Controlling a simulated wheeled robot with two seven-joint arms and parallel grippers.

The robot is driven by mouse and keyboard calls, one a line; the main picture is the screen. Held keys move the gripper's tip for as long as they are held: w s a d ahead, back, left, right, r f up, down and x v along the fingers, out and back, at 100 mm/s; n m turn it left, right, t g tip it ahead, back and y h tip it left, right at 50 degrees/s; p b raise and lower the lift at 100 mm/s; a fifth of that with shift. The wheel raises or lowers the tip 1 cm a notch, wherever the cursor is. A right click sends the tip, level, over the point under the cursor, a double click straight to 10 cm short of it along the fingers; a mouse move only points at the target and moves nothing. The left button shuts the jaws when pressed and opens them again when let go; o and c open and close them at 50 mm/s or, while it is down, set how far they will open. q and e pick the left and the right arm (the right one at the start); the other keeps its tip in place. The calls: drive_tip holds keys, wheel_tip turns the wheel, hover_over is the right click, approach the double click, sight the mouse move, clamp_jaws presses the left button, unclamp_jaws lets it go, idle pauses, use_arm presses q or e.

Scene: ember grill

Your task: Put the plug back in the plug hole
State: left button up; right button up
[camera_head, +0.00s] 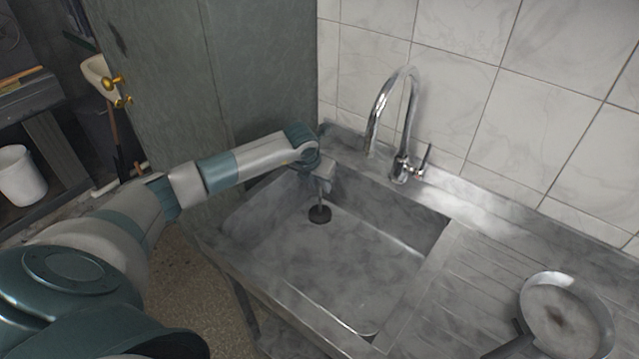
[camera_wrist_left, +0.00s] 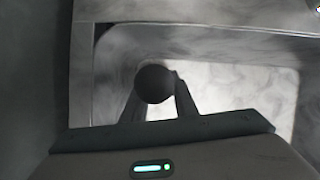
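A dark round disc (camera_head: 320,214), which looks like the plug or the plug hole, shows near the floor of the steel sink (camera_head: 365,270), toward its back left corner. My left gripper (camera_head: 322,196) points down into the sink just above it. In the left wrist view the dark disc (camera_wrist_left: 154,83) sits between the tips of my left gripper (camera_wrist_left: 158,90). The fingers are apart, with the disc about as wide as the gap. I cannot tell whether they grip it. No separate plug and hole can be made out. My right gripper is not in view.
A chrome tap (camera_head: 402,165) stands behind the sink by the tiled wall. A pan (camera_head: 562,318) lies on the ribbed drainer (camera_head: 470,290) at the right. A green cabinet (camera_head: 225,80) stands at the left. The rest of the sink floor is clear.

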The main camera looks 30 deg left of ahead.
use_arm(q)
drive_tip(key=shift+r, duration=0.2)
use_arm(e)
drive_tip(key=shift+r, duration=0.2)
use_arm(q)
drive_tip(key=b+v, duration=0.2)
drive_tip(key=v, duration=0.9)
drive_tip(key=shift+s+r+b, duration=0.2)
drive_tip(key=shift+r+b, duration=0.2)
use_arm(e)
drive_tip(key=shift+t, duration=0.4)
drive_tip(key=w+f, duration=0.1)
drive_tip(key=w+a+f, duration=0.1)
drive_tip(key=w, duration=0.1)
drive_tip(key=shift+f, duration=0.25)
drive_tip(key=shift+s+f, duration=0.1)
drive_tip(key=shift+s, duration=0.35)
